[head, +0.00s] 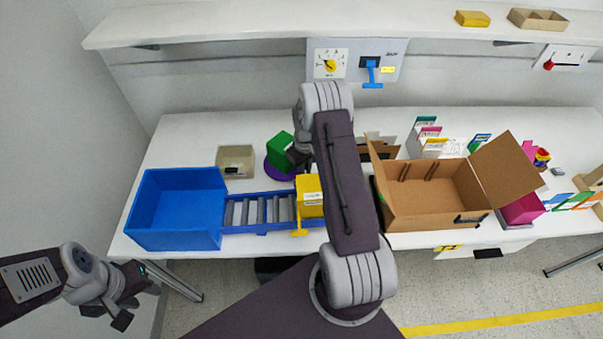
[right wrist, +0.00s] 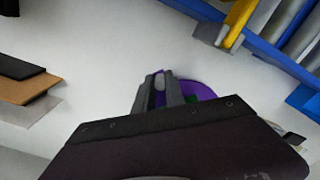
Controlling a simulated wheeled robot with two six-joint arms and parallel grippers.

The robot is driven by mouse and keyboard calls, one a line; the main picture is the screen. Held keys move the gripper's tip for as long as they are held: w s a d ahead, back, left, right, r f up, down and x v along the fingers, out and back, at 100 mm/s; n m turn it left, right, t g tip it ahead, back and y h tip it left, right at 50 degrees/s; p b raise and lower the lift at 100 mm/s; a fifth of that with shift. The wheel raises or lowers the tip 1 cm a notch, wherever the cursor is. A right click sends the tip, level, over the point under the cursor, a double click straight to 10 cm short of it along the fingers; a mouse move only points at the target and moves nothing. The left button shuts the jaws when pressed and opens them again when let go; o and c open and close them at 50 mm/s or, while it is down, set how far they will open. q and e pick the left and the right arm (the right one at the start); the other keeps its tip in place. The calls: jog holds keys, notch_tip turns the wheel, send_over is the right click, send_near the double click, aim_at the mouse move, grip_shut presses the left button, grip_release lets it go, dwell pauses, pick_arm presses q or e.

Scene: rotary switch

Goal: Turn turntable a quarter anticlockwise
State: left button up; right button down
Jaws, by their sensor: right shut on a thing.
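The turntable (head: 273,171) is a purple disc on the white table, left of the middle in the head view, with a green block (head: 280,149) standing on it. My right gripper (head: 297,158) is at the turntable's right side. In the right wrist view its fingers (right wrist: 161,88) are close together with a small purple piece (right wrist: 160,79) between them, beside the purple disc (right wrist: 201,89). My right gripper and arm hide part of the turntable. My left gripper (head: 136,304) is empty, with its fingers apart, low at the left, away from the table.
A blue bin (head: 178,208) and a roller track (head: 258,212) lie in front of the turntable, with a yellow block (head: 310,197) at the track's right end. A beige box (head: 235,160) stands left. An open cardboard box (head: 430,200) stands right of my right arm.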

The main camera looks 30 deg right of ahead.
jog(key=shift+w+d+n+b, duration=0.3)
jog(key=shift+w+d+n, duration=0.15)
jog(key=shift+d+n, duration=0.55)
jog(key=shift+w+d+n+b, duration=0.35)
jog(key=shift+d+n, duration=0.3)
jog(key=shift+n, duration=0.55)
jog(key=shift+w+d+n, duration=0.85)
jog(key=shift+w+n, duration=0.05)
jog(key=shift+n, duration=0.6)
pick_arm(q)
jog(key=shift+w+d+f+b, duration=0.15)
jog(key=shift+w+f+b, duration=0.05)
jog(key=shift+f, duration=0.3)
jog(key=shift+w+d+f+b, duration=0.15)
jog(key=shift+w+f, duration=0.05)
jog(key=shift+f, duration=0.3)
pick_arm(e)
jog(key=shift+w+d, duration=0.2)
jog(key=shift+w, duration=0.1)
jog(key=shift+w+d+r, duration=0.15)
jog(key=shift+w, duration=0.1)
pick_arm(q)
jog(key=shift+w, duration=0.1)
pick_arm(e)
jog(key=c, duration=1.4)
grip_release()
